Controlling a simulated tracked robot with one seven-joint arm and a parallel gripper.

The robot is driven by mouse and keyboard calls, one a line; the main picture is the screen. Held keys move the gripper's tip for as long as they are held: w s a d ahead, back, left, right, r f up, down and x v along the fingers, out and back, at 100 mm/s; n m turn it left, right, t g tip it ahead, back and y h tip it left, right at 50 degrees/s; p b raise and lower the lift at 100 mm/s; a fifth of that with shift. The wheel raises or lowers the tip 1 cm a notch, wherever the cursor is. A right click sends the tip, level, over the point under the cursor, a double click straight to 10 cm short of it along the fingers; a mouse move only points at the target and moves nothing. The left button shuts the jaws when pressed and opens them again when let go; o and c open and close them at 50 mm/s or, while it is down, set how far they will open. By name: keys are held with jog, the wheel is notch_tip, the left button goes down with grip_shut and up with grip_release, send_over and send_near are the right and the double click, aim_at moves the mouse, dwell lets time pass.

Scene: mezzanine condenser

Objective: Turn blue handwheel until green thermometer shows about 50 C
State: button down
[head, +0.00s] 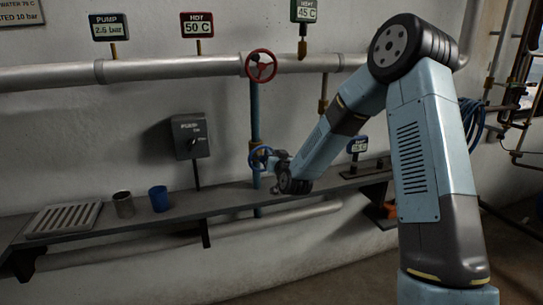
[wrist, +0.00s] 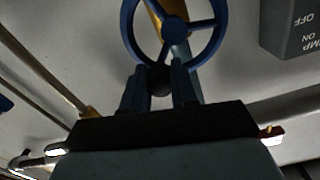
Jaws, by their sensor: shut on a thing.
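The blue handwheel (head: 253,158) sits on a vertical blue pipe below the main pipe. In the wrist view the handwheel (wrist: 174,29) fills the top middle, with its spokes and hub facing me. My gripper (wrist: 160,78) is shut on the lower rim of the wheel, one finger on each side. In the head view my gripper (head: 273,161) reaches the wheel from the right. The green thermometer (head: 304,11) stands on the main pipe at the top and reads 45 C.
A red handwheel (head: 261,66) sits above the blue one. A red thermometer (head: 197,24) reads 50 C; a pump gauge (head: 109,27) reads 2.6 bar. A switch box (head: 190,136) is left of the wheel. A blue cup (head: 158,198) and a metal can (head: 123,204) stand on the shelf.

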jog(key=shift+d+f+m, duration=0.1)
jog(key=shift+d+m, duration=0.05)
jog(key=shift+m, duration=0.15)
jog(key=c, duration=0.9)
grip_release()
jog(key=shift+s, duration=0.1)
jog(key=v, duration=1.3)
jog(key=shift+s+d, duration=0.1)
jog(key=shift+s, duration=0.15)
